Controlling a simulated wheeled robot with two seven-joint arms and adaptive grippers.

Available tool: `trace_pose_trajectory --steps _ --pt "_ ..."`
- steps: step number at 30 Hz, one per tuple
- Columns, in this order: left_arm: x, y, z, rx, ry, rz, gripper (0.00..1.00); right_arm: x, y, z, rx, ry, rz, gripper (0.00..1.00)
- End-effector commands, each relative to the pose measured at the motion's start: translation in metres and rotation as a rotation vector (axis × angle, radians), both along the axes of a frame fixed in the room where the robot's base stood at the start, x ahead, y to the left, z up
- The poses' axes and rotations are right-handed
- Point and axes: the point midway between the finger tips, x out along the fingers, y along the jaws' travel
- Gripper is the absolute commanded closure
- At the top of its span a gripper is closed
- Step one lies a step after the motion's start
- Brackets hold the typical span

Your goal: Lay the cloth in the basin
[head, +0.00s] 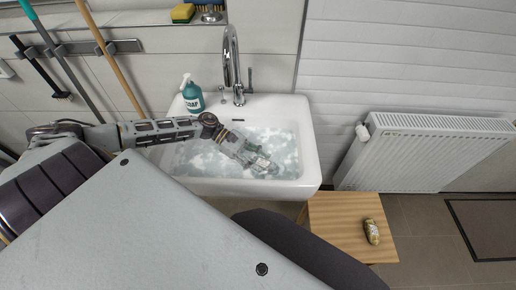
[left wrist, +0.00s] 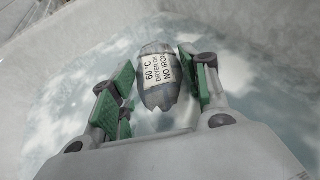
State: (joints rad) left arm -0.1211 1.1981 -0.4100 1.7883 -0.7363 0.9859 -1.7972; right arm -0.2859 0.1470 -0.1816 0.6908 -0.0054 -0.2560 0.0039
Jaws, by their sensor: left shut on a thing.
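The cloth (left wrist: 158,75) shows in the left wrist view as a grey, bundled piece with a white care label reading "60 °C", "dryer" and "no iron". My left gripper (left wrist: 162,88) has its green-padded fingers on either side of it and is shut on it. In the head view my left gripper (head: 262,163) reaches from the left over the white basin (head: 240,188), inside its rim. The basin holds pale, rippled water, and the cloth is hard to make out there. Whether the cloth touches the water I cannot tell. My right gripper is not in view.
A chrome tap (head: 232,65) rises at the basin's back, with a teal soap bottle (head: 193,97) left of it. A wooden stool (head: 338,222) with a small yellowish item (head: 371,231) stands at the front right. A white radiator (head: 420,150) is further right.

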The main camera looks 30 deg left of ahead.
Motion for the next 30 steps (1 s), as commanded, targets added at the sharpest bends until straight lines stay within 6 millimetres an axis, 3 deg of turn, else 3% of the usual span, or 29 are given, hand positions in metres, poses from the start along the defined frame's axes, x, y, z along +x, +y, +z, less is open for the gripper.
trace_pose_trajectory --steps 6,11,18,24,30 --pt "0.0 0.0 -0.001 0.0 0.001 0.0 0.76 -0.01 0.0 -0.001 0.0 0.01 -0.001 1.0" --pt "0.0 -0.001 -0.013 -0.001 0.002 0.001 0.76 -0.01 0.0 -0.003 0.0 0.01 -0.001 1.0" --pt "0.0 -0.001 -0.035 -0.001 0.0 0.001 0.76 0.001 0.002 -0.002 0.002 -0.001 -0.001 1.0" --pt "0.0 0.0 -0.037 0.0 0.0 0.0 0.76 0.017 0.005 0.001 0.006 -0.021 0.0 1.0" --pt "0.0 0.0 -0.038 0.0 0.001 0.0 0.76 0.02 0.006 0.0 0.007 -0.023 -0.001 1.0"
